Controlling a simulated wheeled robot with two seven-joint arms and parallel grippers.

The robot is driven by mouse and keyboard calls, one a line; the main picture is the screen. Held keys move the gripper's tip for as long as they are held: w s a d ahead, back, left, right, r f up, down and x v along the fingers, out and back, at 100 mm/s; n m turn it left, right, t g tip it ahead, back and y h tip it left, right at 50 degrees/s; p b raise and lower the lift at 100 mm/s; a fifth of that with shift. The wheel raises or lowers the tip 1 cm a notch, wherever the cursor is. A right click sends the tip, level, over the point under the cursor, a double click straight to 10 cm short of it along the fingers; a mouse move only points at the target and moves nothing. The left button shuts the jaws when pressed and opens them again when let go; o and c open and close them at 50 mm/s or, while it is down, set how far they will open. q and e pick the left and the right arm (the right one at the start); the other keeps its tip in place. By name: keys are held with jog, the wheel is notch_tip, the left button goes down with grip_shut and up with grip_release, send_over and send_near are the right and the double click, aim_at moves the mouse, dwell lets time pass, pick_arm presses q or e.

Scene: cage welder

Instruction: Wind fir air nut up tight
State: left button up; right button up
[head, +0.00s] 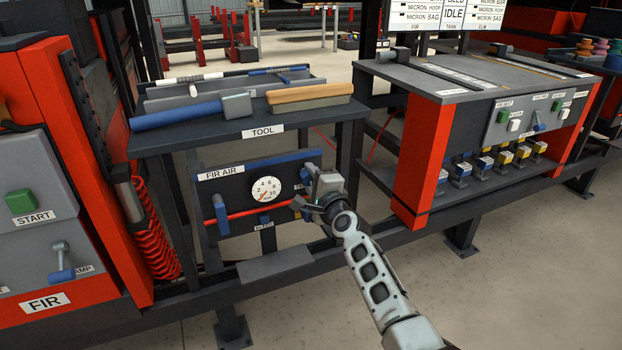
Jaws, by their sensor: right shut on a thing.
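My right gripper (305,204) is at the panel's right side, at the right end of the red line. It is shut on the fir air nut, which is mostly hidden behind the fingers and wrist. How tight the nut is cannot be seen. My left gripper is out of view.
The TOOL shelf (205,143) just above holds a blue-handled mallet (190,112) and a wooden-handled brush (309,94). The red FIR cabinet (62,270) with a coiled red hose (158,235) stands left. A red-sided console (440,130) stands right. Floor at front right is clear.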

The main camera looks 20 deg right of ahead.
jog(key=shift+a, duration=0.1)
jog(key=o, duration=0.9)
jog(key=shift+s, duration=0.2)
pick_arm(q)
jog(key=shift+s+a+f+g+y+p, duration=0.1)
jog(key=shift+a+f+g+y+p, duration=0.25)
jog(key=shift+p, duration=0.35)
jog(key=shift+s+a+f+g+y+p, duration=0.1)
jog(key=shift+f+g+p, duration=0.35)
jog(key=shift+p, duration=0.25)
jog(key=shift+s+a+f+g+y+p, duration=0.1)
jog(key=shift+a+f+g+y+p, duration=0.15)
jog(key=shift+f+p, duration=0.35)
pick_arm(e)
jog(key=s, duration=1.5)
jog(key=shift+s+d, duration=0.3)
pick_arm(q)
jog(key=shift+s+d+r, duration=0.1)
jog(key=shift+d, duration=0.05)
